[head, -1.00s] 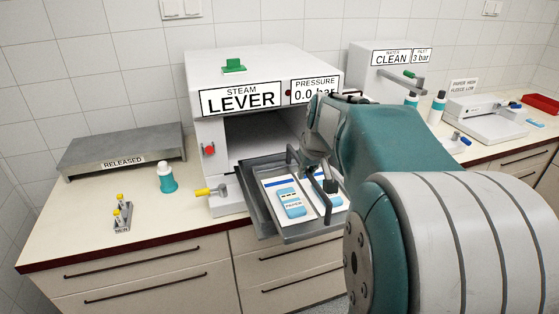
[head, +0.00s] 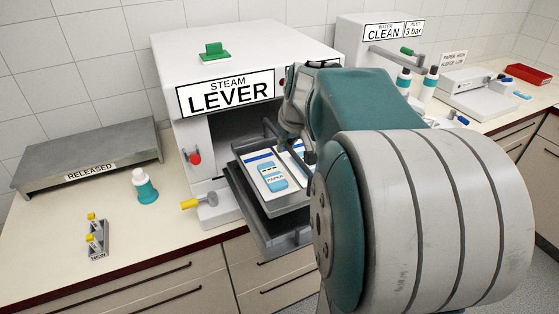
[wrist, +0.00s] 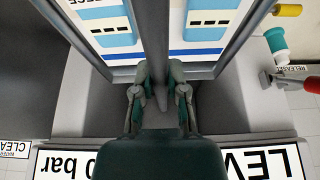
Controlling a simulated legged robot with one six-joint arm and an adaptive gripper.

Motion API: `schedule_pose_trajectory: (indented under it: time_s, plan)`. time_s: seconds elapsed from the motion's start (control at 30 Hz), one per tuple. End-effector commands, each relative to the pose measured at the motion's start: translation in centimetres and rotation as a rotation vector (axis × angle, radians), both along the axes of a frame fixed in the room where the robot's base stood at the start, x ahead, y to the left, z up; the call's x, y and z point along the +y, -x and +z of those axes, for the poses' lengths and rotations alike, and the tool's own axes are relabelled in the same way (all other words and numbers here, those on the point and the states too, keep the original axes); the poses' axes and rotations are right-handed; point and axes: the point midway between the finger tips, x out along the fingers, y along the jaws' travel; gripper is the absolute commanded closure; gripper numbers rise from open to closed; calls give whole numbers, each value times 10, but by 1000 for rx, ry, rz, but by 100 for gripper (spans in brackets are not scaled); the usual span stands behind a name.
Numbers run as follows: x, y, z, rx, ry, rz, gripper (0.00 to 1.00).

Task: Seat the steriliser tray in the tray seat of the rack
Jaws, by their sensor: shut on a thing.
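The steriliser tray (head: 286,208) is a grey open tray holding white and blue pouches. It stands in front of the steriliser's open chamber. My gripper (head: 308,152) is shut on the tray's raised handle bar, which also shows between the fingers (wrist: 159,92) in the wrist view. The dark grey rack (head: 252,218) juts out of the chamber below the tray. The tray appears raised above the rack, with a gap at the front. My arm covers the tray's right side. The tray seat is hidden beneath the tray.
The steriliser (head: 290,50) has a red-knobbed lever (head: 193,158) and a yellow-tipped handle (head: 195,203) left of its opening.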

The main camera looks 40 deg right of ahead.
Motion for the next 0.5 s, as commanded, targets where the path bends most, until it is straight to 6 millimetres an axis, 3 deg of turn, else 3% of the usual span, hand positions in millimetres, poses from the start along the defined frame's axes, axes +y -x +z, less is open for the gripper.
schedule_pose_trajectory:
  time_s: [0.27, 0.5]
  plan:
    - [-4, 3, -21, 2, -3, -2, 100]
    - [-10, 9, -58, 5, -4, -6, 100]
